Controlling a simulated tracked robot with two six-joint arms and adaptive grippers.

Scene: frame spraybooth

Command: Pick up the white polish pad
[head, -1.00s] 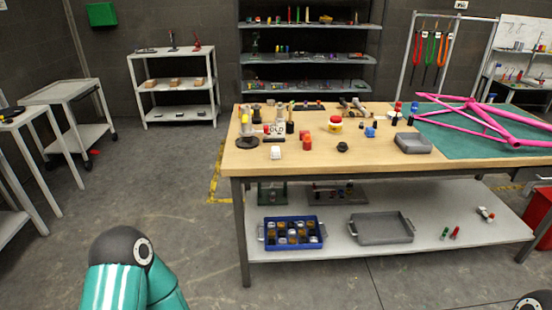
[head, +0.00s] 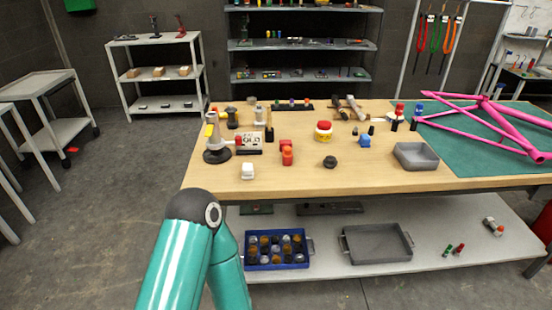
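My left arm, teal with a dark joint, rises at the lower middle in front of the bench, below the white thing. Its gripper is out of view. My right arm and gripper are also out of view.
A pink frame (head: 485,118) lies on a green mat. The lower shelf holds a blue crate (head: 277,266) and a grey tray (head: 376,260).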

